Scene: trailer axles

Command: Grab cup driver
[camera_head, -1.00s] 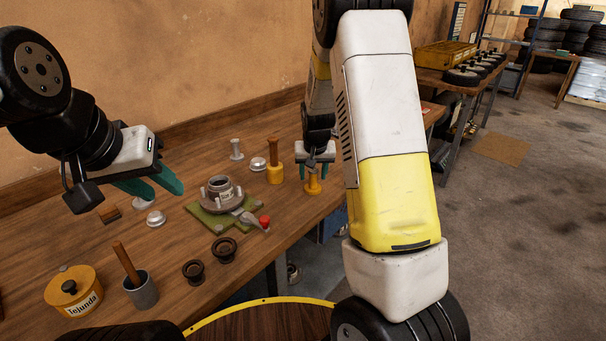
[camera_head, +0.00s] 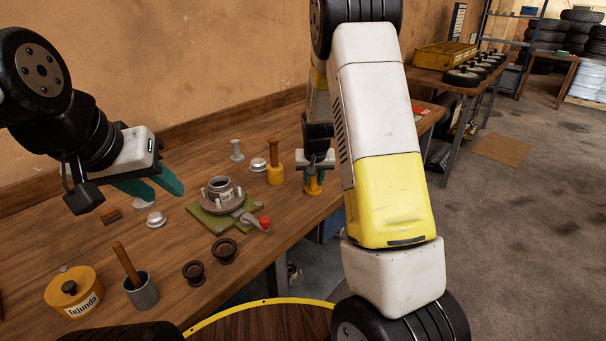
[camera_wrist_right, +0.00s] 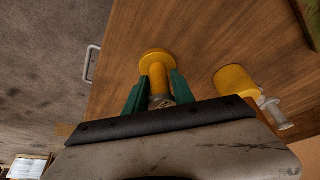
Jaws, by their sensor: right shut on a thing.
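The cup driver (camera_head: 312,189) is a yellow tool with a round flange, near the right edge of the wooden workbench. It also shows in the right wrist view (camera_wrist_right: 157,60), with its flange away from the wrist and a metal end near the palm. My right gripper (camera_head: 313,177) is shut on its shaft, with a green finger on each side; the same gripper fills the lower part of the right wrist view (camera_wrist_right: 158,85). I cannot tell whether the driver touches the bench. My left gripper (camera_head: 158,187) hangs empty over the left of the bench, its green fingers apart.
A second yellow tool with a brown handle (camera_head: 275,175) stands just left of the driver. A hub (camera_head: 222,201) sits on a green plate with a red-tipped lever. Two dark rings (camera_head: 224,251), a yellow pot (camera_head: 74,292) and a grey cup (camera_head: 142,292) stand nearer.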

